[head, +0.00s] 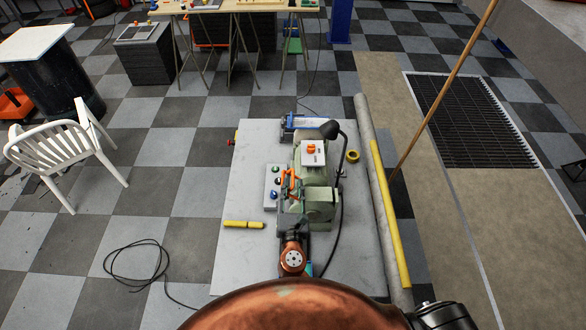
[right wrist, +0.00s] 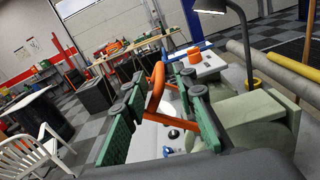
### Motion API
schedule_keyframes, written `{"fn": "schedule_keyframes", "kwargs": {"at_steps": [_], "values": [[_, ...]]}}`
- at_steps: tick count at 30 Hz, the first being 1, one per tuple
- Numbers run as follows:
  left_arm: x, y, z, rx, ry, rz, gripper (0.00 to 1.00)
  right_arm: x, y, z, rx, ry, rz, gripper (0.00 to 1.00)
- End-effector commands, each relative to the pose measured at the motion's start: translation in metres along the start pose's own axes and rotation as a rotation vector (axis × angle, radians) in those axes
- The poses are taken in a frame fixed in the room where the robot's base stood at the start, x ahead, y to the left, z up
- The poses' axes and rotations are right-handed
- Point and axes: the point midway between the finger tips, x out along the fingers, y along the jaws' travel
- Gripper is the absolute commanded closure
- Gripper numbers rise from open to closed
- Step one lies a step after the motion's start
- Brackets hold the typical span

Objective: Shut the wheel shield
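A pale green grinding machine (head: 320,201) stands on the grey table; its housing also shows in the right wrist view (right wrist: 245,108). An orange bent bar (head: 291,178), seemingly the wheel shield's frame, sits at its left side. In the right wrist view the orange bar (right wrist: 156,88) rises between the green-padded fingers of my right gripper (right wrist: 160,90). The fingers are apart, with gaps beside the bar. In the head view my right gripper (head: 289,208) is just in front of the bar and partly hides it. My left gripper is not in view.
The grey table (head: 245,185) holds a yellow object (head: 243,224), a control box (head: 271,187), a yellow tape roll (head: 353,156) and a black lamp (head: 330,130). A long grey pipe (head: 367,150) runs along its right side. A white chair (head: 60,145) stands at left.

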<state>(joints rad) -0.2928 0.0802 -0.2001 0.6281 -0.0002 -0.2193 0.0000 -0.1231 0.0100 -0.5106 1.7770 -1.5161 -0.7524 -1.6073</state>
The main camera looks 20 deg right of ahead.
Motion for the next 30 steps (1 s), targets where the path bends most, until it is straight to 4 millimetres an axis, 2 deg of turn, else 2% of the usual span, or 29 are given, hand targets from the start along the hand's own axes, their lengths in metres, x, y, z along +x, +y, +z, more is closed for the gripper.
{"fn": "schedule_keyframes", "kwargs": {"at_steps": [1, 6, 12, 16, 24, 30], "values": [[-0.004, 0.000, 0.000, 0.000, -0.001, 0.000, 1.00, 0.012, 0.001, 0.003, -0.002, -0.003, 0.001, 0.74], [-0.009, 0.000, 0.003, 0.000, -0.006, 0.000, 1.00, 0.043, 0.000, 0.003, -0.001, -0.002, 0.000, 0.74], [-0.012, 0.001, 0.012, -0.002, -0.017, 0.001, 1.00, 0.067, 0.000, 0.001, -0.001, -0.001, 0.001, 0.74], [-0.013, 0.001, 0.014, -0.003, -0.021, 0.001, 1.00, 0.074, 0.000, 0.001, 0.000, 0.000, 0.000, 0.74], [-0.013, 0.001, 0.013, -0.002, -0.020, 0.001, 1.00, 0.074, 0.000, 0.000, 0.000, 0.000, 0.000, 0.74], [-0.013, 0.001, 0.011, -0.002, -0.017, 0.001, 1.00, 0.074, -0.001, 0.000, 0.000, 0.000, -0.001, 0.87]]}}
